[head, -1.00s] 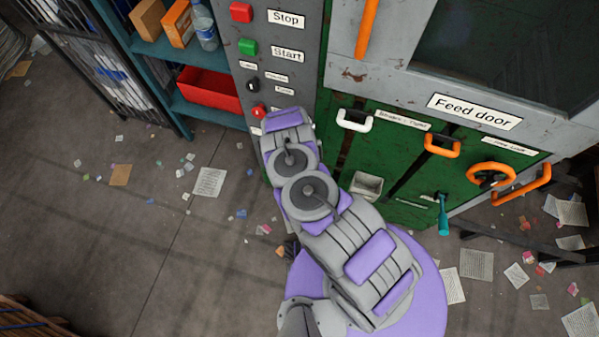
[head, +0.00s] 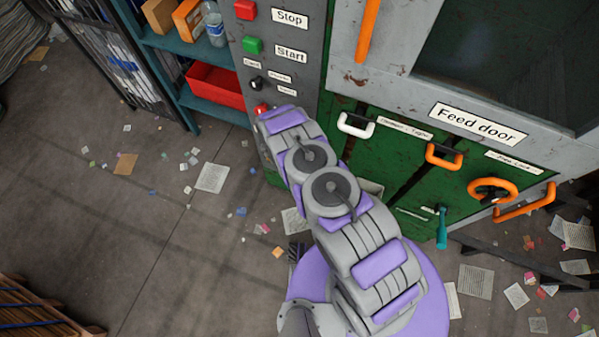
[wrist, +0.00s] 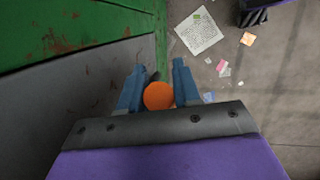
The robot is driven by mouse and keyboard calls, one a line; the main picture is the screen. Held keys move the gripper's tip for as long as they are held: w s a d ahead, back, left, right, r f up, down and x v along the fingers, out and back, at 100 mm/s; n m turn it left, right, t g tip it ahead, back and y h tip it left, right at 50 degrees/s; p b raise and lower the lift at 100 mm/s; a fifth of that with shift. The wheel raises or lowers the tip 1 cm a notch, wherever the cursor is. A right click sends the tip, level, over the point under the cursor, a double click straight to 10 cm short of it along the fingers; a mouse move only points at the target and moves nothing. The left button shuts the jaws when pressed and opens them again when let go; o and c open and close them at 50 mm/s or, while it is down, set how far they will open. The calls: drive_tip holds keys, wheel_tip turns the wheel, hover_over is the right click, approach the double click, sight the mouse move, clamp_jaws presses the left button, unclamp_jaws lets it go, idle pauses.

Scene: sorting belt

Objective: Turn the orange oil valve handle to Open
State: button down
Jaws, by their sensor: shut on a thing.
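In the wrist view, my gripper (wrist: 157,88) has its two blue fingers on either side of a round orange end (wrist: 159,96), which looks like the end of the orange oil valve handle. The fingers are shut on it. The rest of the handle and any Open marking are hidden. In the head view, my own arm covers the gripper and the handle, at the lower part of the grey control panel.
The grey panel carries a red Stop button (head: 245,10) and a green Start button (head: 252,45). Right of my arm, the green machine front has a white handle (head: 356,126), an orange handle (head: 444,156) and an orange wheel (head: 492,191). Papers litter the floor.

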drive_tip(key=shift+w+a, duration=0.1)
drive_tip(key=shift+a, duration=0.35)
drive_tip(key=shift+d, duration=0.5)
drive_tip(key=c, duration=1.1)
unclamp_jaws()
drive_tip(key=shift+c, duration=0.2)
drive_tip(key=shift+o, duration=1.3)
drive_tip(key=shift+a, duration=0.3)
drive_tip(key=shift+d+r, duration=0.1)
drive_tip(key=shift+r, duration=0.3)
drive_tip(key=p+v, duration=0.4)
drive_tip(key=v, duration=1.2)
drive_tip(key=shift+a, duration=0.4)
drive_tip(key=shift+r, duration=0.15)
